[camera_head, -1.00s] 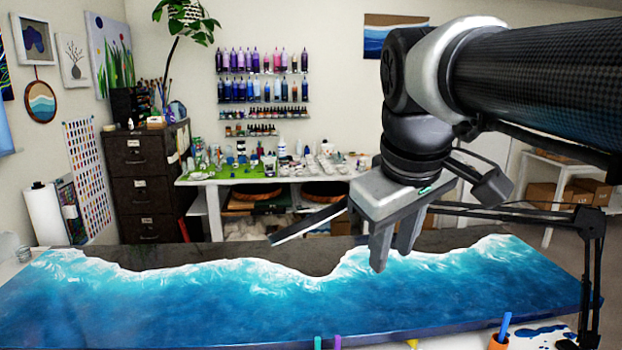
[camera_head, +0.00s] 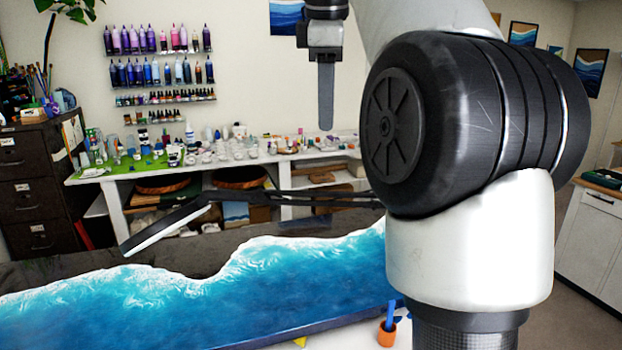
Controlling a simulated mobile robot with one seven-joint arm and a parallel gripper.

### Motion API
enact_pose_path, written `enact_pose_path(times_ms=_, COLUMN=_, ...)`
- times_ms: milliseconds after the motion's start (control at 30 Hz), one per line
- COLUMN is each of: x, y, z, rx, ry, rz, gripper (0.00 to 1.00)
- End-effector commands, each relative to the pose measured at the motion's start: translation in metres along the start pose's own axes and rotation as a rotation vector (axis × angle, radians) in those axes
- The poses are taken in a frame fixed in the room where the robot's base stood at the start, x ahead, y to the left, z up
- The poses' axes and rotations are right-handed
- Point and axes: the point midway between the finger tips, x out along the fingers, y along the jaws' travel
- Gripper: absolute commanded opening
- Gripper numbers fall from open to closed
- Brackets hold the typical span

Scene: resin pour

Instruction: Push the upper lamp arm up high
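The black desk lamp reaches over the resin table. Its slanted head (camera_head: 165,224) is at the left, with a pale strip along its lower edge. Its thin upper arm (camera_head: 315,199) runs nearly level to the right until my own arm hides it. The lamp's lower arm and base are hidden behind my arm. My gripper (camera_head: 326,124) hangs pointing down above the upper lamp arm in the picture, apart from it. I see it edge-on, with its fingers overlapping, so the gap between them does not show. Nothing shows held in it.
A blue-and-white resin table (camera_head: 270,285) lies below the lamp. An orange cup (camera_head: 388,334) with a blue stick stands near my arm. A cluttered white workbench (camera_head: 110,176) stands behind, and a dark filing cabinet (camera_head: 30,165) at the left. The air left of my gripper is clear.

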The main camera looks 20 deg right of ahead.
Motion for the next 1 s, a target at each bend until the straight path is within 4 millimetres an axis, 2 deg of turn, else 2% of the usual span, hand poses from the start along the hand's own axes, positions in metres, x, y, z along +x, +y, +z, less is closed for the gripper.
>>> enact_pose_path(times_ms=167, x=0.015, y=0.0, z=0.001, rx=-0.005, ry=0.0, rz=-0.003, gripper=0.3)
enact_pose_path(times_ms=700, x=0.128, y=-0.001, z=0.001, rx=-0.003, ry=0.0, rz=-0.003, gripper=0.3)
enact_pose_path(times_ms=833, x=0.15, y=-0.001, z=0.001, rx=-0.003, ry=0.0, rz=-0.003, gripper=0.3)
enact_pose_path(times_ms=1000, x=0.168, y=0.0, z=0.001, rx=-0.002, ry=0.0, rz=-0.002, gripper=0.3)
